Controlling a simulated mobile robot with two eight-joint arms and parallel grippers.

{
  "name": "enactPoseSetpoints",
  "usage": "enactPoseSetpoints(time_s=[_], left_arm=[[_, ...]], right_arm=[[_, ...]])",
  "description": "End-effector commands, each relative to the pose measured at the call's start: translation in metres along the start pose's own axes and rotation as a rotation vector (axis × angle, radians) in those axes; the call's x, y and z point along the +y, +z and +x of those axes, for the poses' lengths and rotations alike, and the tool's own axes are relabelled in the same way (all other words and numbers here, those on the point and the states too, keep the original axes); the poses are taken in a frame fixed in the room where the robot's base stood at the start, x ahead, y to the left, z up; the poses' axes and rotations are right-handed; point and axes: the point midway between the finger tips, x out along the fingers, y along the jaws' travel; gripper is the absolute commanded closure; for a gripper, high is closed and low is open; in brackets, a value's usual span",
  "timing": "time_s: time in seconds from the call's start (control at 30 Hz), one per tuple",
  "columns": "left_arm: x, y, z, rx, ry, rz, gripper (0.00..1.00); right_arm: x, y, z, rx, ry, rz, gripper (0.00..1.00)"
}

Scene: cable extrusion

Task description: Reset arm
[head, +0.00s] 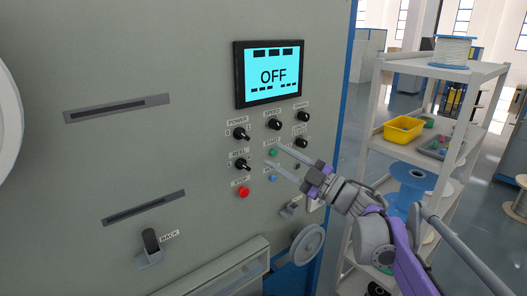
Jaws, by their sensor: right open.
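My right gripper (275,157) is open and empty in front of the control panel, at the green button (272,152). Its two fingers point left toward the panel, and I cannot tell whether they touch it. My right arm (375,225) reaches in from the lower right. The panel screen (272,75) reads OFF. Black knobs sit below it, among them the POWER knob (240,133) and the REEL knob (242,164). A red button (243,192) and a blue button (273,178) sit lower. My left gripper is not in view.
The grey machine face (120,60) fills the left, with a BACK lever (150,243) and a handwheel (307,244) low down. A white shelf (440,70) on the right holds a white spool (453,50), a yellow bin (403,129) and a blue spool (411,187).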

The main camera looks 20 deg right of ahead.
Motion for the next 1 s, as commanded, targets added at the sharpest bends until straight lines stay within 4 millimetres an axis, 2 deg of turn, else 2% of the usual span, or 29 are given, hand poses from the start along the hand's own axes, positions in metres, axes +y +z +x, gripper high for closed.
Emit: enactPoseSetpoints(time_s=[0.1, 0.2, 0.73, 0.9, 1.0], left_arm=[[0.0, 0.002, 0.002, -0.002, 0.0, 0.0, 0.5], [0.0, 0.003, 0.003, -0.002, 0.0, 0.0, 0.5], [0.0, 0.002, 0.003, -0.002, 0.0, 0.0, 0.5], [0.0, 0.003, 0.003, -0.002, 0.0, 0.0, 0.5], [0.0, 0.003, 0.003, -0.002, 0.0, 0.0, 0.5]], right_arm=[[0.0, 0.001, -0.014, -0.002, 0.001, -0.001, 0.55], [0.0, 0.0, -0.019, 0.0, -0.001, 0.0, 0.55], [0.001, -0.001, -0.019, -0.006, 0.01, 0.001, 0.55], [0.005, 0.003, -0.018, -0.109, 0.152, 0.029, 0.55], [0.004, 0.015, -0.029, -0.246, 0.293, 0.085, 0.55]])
